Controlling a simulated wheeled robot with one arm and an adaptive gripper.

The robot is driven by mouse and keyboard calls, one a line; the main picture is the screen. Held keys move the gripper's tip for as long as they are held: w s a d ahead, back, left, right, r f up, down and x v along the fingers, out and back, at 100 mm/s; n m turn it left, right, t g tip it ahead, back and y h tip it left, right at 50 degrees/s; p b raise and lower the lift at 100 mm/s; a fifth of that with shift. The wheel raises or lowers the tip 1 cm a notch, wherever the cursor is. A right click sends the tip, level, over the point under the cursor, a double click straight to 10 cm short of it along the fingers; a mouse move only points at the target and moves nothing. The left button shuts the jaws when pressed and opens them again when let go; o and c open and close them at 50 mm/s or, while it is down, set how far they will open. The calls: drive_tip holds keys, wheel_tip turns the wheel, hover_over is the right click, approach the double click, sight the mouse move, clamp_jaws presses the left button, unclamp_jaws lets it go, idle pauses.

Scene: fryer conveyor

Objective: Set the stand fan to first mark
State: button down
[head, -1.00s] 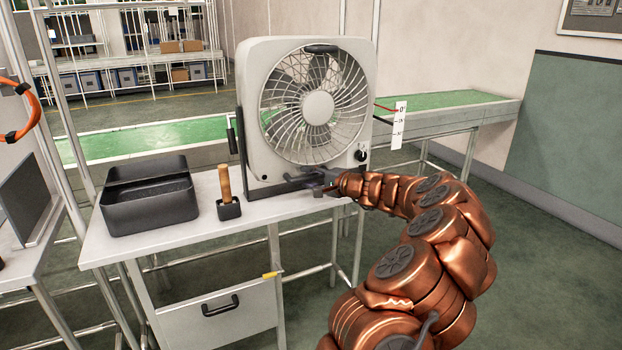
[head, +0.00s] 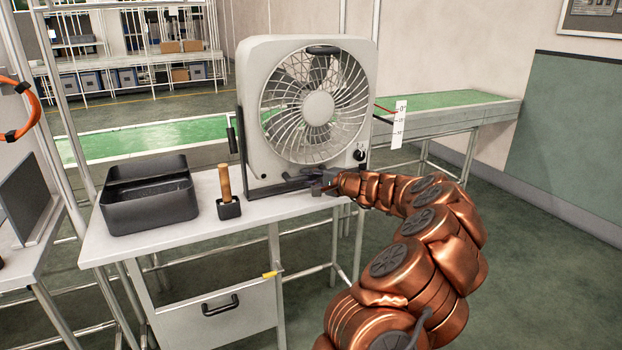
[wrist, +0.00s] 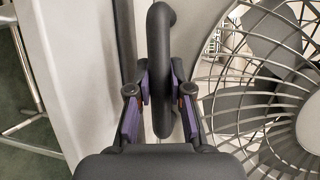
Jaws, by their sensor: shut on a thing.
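The stand fan (head: 305,105) is a pale box with a round grille, held in a black stand on the table. My gripper (head: 318,181) is at its lower front edge. In the wrist view, my gripper's purple-padded fingers (wrist: 161,95) are on either side of a black handle bar (wrist: 160,45) and are shut on it. The fan grille (wrist: 270,80) is to the right there. A white scale card (head: 399,124) with several marks stands right of the fan. A red pointer (head: 385,108) reaches towards the card near its top mark, with a black pointer (head: 383,119) below.
A green conveyor (head: 455,100) runs behind. My arm covers the table's right end.

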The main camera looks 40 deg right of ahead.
drive_tip(key=shift+w+d+f, duration=0.25)
drive_tip(key=shift+w, duration=0.35)
drive_tip(key=shift+w+d+f, duration=0.2)
drive_tip(key=shift+w, duration=0.4)
drive_tip(key=shift+w+d+f, duration=0.25)
drive_tip(key=shift+w, duration=0.35)
drive_tip(key=c, duration=1.1)
unclamp_jaws()
drive_tip(key=shift+o, duration=0.2)
drive_tip(key=s+r, duration=0.2)
drive_tip(key=s, duration=0.9)
drive_tip(key=shift+s+d, duration=0.35)
drive_tip(key=shift+s, duration=0.05)
drive_tip(key=shift+a+r, duration=0.1)
